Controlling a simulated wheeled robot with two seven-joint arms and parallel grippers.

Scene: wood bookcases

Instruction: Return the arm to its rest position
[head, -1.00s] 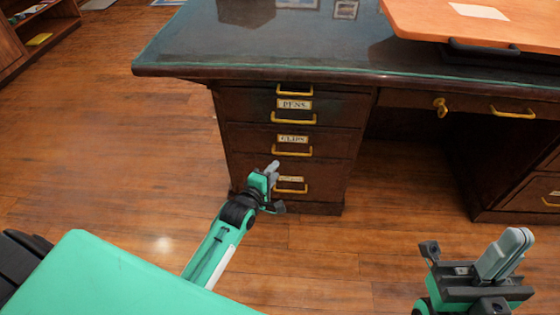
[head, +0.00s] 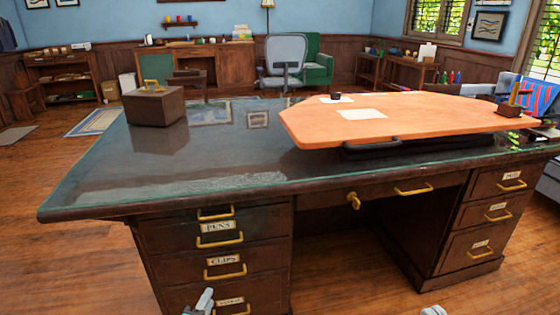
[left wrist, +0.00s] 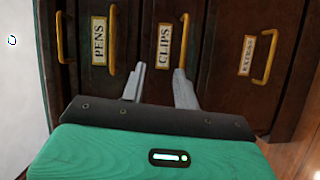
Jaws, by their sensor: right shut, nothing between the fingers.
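My left gripper (head: 204,301) is at the bottom edge of the head view, in front of the lower left drawers of the desk (head: 120,205). In the left wrist view its two grey fingers (left wrist: 160,73) stand apart with nothing between them. They point at the drawer fronts labelled PENS (left wrist: 98,45) and CLIPS (left wrist: 164,45). I cannot tell how close they are to the wood. Only a small grey tip of my right gripper (head: 433,311) shows at the bottom edge. Most of both arms is out of view.
The desk has more drawers on its right side (head: 485,215) and a keyed middle drawer (head: 400,190). An orange board (head: 400,120) and a brown box (head: 154,107) are on top. Wood floor (head: 60,270) is clear at the left. Chairs and shelves stand far behind.

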